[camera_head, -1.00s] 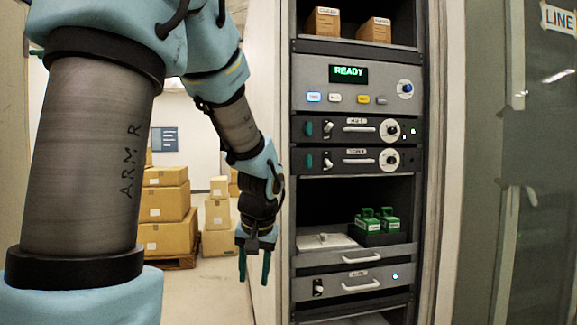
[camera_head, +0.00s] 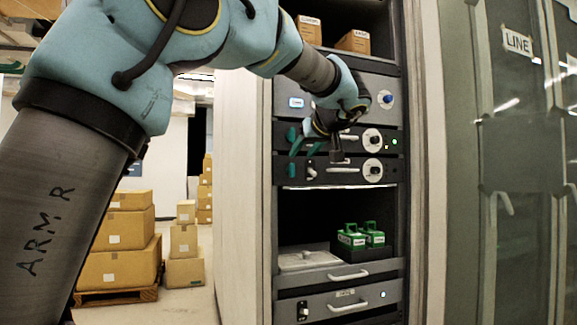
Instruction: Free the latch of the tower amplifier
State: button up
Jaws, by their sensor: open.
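Two dark amplifier units are stacked in the rack, and their labels are too small to read. The upper unit (camera_head: 384,150) has a dial, a handle and a lit green lamp, with its left part mostly hidden by my gripper. The lower unit (camera_head: 357,180) has a dial, a handle (camera_head: 343,170) and a small pale latch or lever (camera_head: 311,172) at left. I cannot tell which is the tower amplifier. Contact cannot be judged.
The panel above (camera_head: 382,82) is partly hidden by my arm. Below the units is an open bay with green packs (camera_head: 352,237) and a pale lid (camera_head: 308,260), then a drawer unit (camera_head: 350,302). Cartons (camera_head: 125,225) stand at left, glass doors (camera_head: 520,220) at right.

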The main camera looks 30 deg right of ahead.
aim_at(293, 165)
jog(key=p+x, duration=0.2)
jog(key=x, duration=0.6)
jog(key=shift+w, duration=0.15)
grip_shut()
dwell(0.3)
